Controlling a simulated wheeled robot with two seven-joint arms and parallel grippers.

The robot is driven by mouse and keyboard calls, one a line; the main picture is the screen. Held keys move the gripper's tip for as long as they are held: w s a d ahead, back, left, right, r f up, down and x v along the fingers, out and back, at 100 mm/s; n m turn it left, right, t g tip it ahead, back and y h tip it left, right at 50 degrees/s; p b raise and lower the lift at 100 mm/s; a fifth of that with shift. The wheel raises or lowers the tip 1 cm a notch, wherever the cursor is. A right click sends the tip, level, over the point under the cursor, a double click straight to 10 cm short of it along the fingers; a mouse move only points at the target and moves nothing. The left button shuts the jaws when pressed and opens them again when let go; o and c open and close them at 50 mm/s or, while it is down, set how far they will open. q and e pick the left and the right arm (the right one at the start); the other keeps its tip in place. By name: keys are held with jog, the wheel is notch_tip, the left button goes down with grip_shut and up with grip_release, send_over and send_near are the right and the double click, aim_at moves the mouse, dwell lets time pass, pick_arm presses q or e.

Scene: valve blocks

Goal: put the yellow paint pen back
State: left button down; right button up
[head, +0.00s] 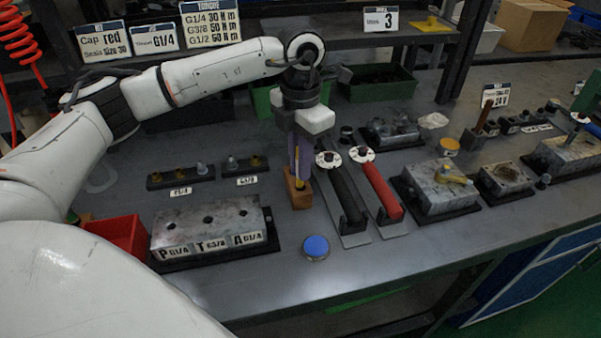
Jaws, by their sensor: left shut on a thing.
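The yellow paint pen (297,168) is a thin upright stick at the middle of the head view. My left gripper (300,160) points straight down and is shut on the pen. The pen's lower end is at a small wooden block (298,193) on the bench, directly below the gripper. I cannot tell how deep the pen sits in the block. The gripper's fingers hide part of the pen. My right gripper is not in view.
Two torque wrenches, one black (344,190) and one red (377,186), lie close right of the block. A metal valve block (209,224) stands to the left, with a red bin (121,236) beside it. A blue-lidded jar (316,247) stands in front.

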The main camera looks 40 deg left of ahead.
aim_at(301, 185)
pick_arm(q)
jog(key=shift+f, duration=1.6)
jog(key=c, duration=1.8)
grip_release()
notch_tip(301, 185, up, 12)
jog(key=shift+r+b, duration=0.2)
jog(key=shift+b, duration=0.1)
jog(key=shift+f, duration=0.1)
